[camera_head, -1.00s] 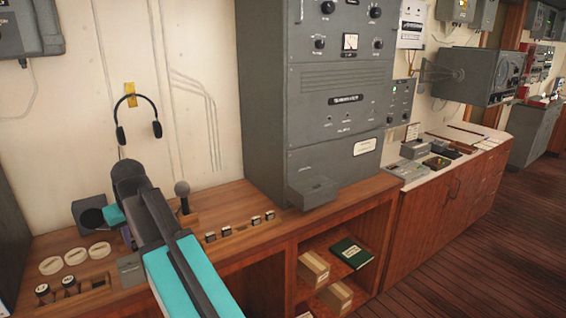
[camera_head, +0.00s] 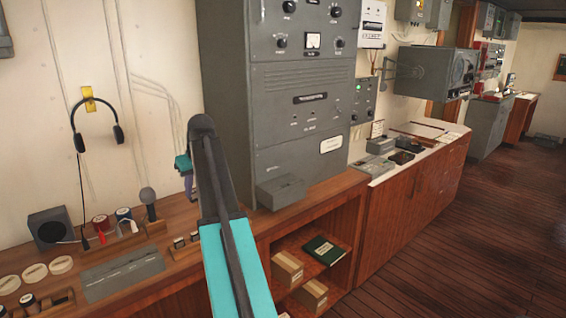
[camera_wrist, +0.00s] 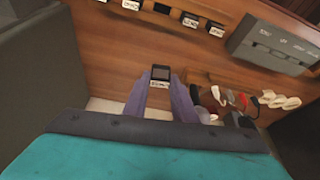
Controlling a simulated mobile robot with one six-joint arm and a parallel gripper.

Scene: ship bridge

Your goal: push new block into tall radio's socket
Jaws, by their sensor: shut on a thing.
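The tall radio (camera_head: 305,125) is a grey cabinet on the wooden desk in the head view. A small grey box (camera_head: 282,192) juts from its lower front; I cannot make out a socket opening there. My gripper (camera_wrist: 158,88) is shut on a small dark block with a white label (camera_wrist: 160,73), held between purple fingers in the wrist view. In the head view my gripper (camera_head: 186,180) is left of the radio, above the desk, partly behind my arm; the block is not clear there. Several similar blocks (camera_wrist: 190,18) stand in a row on the desk.
A microphone (camera_head: 148,203), red and dark spools (camera_head: 101,225) and a grey flat box (camera_head: 123,277) crowd the desk on the left. Headphones (camera_head: 116,135) hang on the wall. A shelf below holds cartons (camera_head: 287,268) and a green book (camera_head: 324,249).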

